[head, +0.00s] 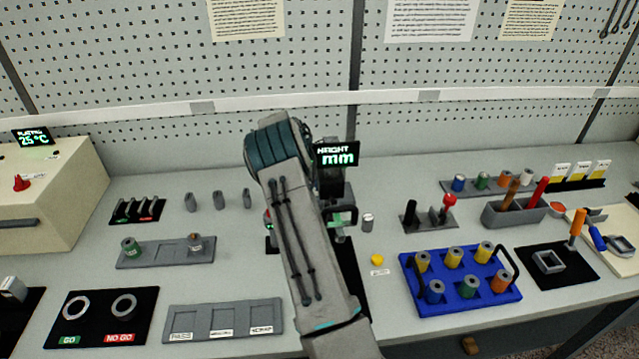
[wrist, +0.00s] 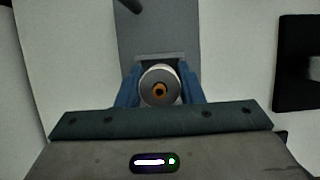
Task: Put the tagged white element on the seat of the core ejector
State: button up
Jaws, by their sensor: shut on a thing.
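In the wrist view my gripper (wrist: 160,92) has its two blue fingers closed on the sides of a white element (wrist: 147,75), a round piece with a grey end face and an orange-ringed dark hole. No tag shows on it from this angle. A grey plate (wrist: 160,32) lies beyond it; I cannot tell whether they touch. In the head view my arm hides the fingers and the held piece.
A height display (head: 337,155) stands right behind my arm. A blue tray (head: 463,307) holds several spools. A grey three-slot tray (head: 222,338) lies left.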

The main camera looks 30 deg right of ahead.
jog(key=shift+f, duration=0.2)
jog(key=o, duration=1)
jog(key=shift+r, duration=0.1)
jog(key=b+v, duration=0.2)
jog(key=v, duration=0.9)
jog(key=s+a+r+m+t+y, duration=0.2)
jog(key=s+a+r+m, duration=0.2)
jog(key=s+a+r, duration=0.4)
jog(key=s+a+r+m+t+y, duration=0.1)
jog(key=s+a+r+m, duration=0.2)
jog(key=s+a, duration=0.5)
jog(key=s+a+r+m+t+y, duration=0.1)
jog(key=s+a+r+m+t, duration=0.15)
jog(key=s+a, duration=0.6)
jog(key=s+a+f+m, duration=0.2)
jog(key=s+f+m, duration=0.1)
jog(key=s, duration=0.8)
jog(key=shift+s+f, duration=0.25)
jog(key=shift+f, duration=0.25)
